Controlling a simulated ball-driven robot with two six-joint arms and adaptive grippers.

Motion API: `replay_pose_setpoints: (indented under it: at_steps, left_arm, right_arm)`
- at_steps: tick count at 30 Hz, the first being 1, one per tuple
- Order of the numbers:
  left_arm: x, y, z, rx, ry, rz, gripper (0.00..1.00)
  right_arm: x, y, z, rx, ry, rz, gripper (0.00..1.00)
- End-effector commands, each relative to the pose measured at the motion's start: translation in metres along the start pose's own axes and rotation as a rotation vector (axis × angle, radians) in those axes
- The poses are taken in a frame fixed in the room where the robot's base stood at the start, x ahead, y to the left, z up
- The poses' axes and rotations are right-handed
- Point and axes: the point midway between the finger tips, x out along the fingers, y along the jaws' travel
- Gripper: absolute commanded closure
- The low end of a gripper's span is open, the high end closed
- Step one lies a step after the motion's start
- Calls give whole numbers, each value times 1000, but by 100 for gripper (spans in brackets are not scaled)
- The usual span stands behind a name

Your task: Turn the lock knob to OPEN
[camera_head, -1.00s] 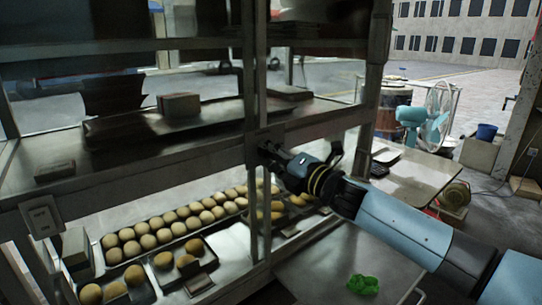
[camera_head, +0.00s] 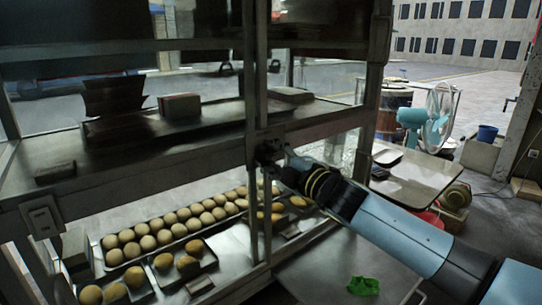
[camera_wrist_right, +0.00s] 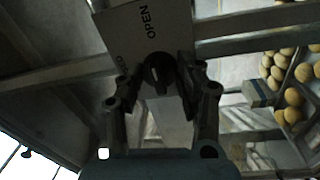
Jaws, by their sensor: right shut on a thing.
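The lock knob (camera_wrist_right: 158,72) is a dark round knob with a pale mark, in front of a grey plate (camera_wrist_right: 125,28) in the right wrist view. The plate reads OPEN sideways; a second word beside the knob is mostly hidden. My right gripper (camera_wrist_right: 158,82) has its fingers on both sides of the knob and is shut on it. In the head view my right gripper (camera_head: 272,158) is at the oven's middle post, and it hides the knob there. My left gripper is not in view.
The metal oven frame (camera_head: 254,100) has shelves; trays of round buns (camera_head: 170,226) lie on the lower one. A small switch plate (camera_head: 41,216) is at the left. A metal table (camera_head: 320,275) with a green cloth (camera_head: 363,286) stands below my right arm.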

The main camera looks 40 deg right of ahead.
Motion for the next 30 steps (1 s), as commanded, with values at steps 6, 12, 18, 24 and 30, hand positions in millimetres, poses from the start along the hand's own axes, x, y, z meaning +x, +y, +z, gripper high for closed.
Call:
replay_pose_setpoints:
  at_steps: [6,12,18,24,30]
  left_arm:
    - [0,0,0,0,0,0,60]
    - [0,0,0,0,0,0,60]
    - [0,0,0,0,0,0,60]
    - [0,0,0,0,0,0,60]
    - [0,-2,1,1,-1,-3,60]
  right_arm:
    - [0,0,0,13,-2,-1,97]
    - [0,-1,0,12,-2,-1,97]
    - [0,-1,0,12,-2,-1,46]
    - [0,0,0,11,-2,-1,42]
    - [-2,0,0,9,-1,-1,42]
